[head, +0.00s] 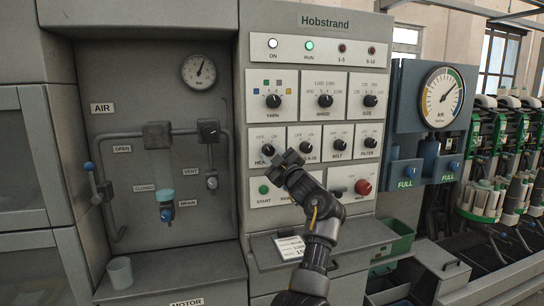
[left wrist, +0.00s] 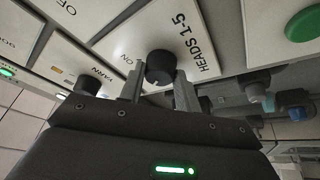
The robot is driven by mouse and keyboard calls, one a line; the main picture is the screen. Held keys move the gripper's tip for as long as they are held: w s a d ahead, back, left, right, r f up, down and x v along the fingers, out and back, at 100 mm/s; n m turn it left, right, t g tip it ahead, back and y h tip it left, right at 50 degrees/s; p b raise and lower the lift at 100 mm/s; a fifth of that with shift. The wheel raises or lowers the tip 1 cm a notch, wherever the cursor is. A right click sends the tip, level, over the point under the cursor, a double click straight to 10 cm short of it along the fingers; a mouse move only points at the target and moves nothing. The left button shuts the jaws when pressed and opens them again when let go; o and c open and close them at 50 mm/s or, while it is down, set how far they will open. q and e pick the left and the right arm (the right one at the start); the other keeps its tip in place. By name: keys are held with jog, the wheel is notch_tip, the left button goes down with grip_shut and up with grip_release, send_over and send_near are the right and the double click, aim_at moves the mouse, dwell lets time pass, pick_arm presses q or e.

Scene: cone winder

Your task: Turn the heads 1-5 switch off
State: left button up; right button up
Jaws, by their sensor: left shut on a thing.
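The heads 1-5 switch (head: 267,149) is a round black knob on a white plate, left in the lower row of knobs on the grey panel. My left gripper (head: 288,160) reaches it from the lower right and covers part of its plate. In the left wrist view the knob (left wrist: 160,66) sits between my two fingers (left wrist: 158,90), beside the printed words HEADS 1-5 and ON. The fingers are shut on it. A pale mark shows on the knob's edge, but I cannot tell clearly which way it points. My right gripper is not in view.
Close by are the heads 6-10 knob (head: 306,146), the yarn knob (head: 273,101), the green start button (head: 264,190) and a red button (head: 362,187). A shelf (head: 350,240) with a card (head: 291,247) juts out below. The green RUN lamp (head: 309,45) is lit.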

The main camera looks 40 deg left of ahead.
pick_arm(q)
jog(key=o, duration=1)
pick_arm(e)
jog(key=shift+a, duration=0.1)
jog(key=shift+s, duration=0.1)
pick_arm(q)
jog(key=shift+d, duration=0.1)
jog(key=shift+s+d+f, duration=0.1)
jog(key=shift+d+f, duration=0.1)
jog(key=shift+d, duration=0.05)
jog(key=shift+b+v, duration=1.45)
jog(key=shift+v, duration=3.55)
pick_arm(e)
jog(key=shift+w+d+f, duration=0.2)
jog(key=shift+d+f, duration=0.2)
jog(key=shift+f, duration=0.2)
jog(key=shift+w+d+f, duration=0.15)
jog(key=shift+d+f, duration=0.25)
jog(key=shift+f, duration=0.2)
pick_arm(q)
jog(key=shift+a, duration=0.1)
